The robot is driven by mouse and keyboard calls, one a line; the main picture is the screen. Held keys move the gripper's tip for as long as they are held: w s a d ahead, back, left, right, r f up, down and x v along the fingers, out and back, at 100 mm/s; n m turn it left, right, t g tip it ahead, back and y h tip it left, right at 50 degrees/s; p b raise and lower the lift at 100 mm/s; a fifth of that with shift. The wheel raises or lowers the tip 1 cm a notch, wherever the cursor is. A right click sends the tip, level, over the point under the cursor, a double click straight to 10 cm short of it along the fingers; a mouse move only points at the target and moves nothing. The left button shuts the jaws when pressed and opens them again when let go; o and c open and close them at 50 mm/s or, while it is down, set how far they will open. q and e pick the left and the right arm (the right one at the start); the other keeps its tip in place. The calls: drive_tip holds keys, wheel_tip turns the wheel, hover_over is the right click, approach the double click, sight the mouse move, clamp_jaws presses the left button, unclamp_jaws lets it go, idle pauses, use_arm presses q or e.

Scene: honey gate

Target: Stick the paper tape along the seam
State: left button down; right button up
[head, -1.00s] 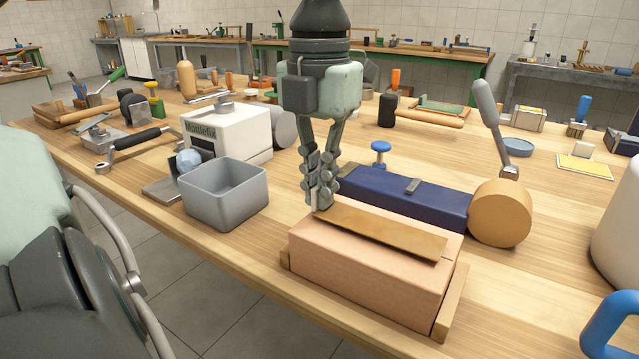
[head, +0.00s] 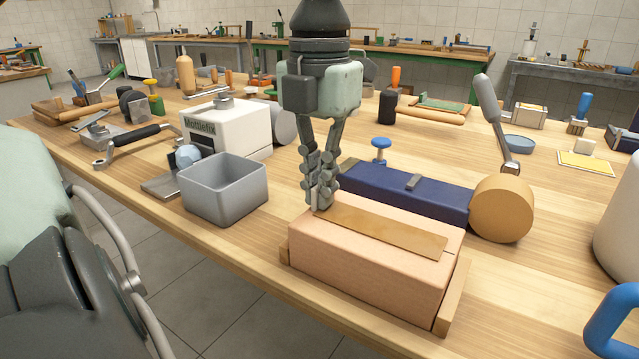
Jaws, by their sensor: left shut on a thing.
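A pinkish-brown cardboard box (head: 365,268) sits in a low wooden holder (head: 452,297) near the table's front edge. A strip of brown paper tape (head: 385,230) runs lengthwise along the box top and appears to lie flat on it. My left gripper (head: 322,206) points down at the strip's left end, its fingers shut on that end. The fingers hide the tape's tip. My right gripper is not in view.
A grey open bin (head: 224,190) stands left of the box, with a white dispenser (head: 226,130) behind it. A dark blue tool with a tan roll (head: 501,209) lies close behind the box. A blue handle (head: 612,325) is at the lower right.

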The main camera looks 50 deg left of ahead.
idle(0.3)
use_arm(q)
drive_tip(key=c, duration=1.6)
unclamp_jaws()
wheel_tip(320, 180, up, 12)
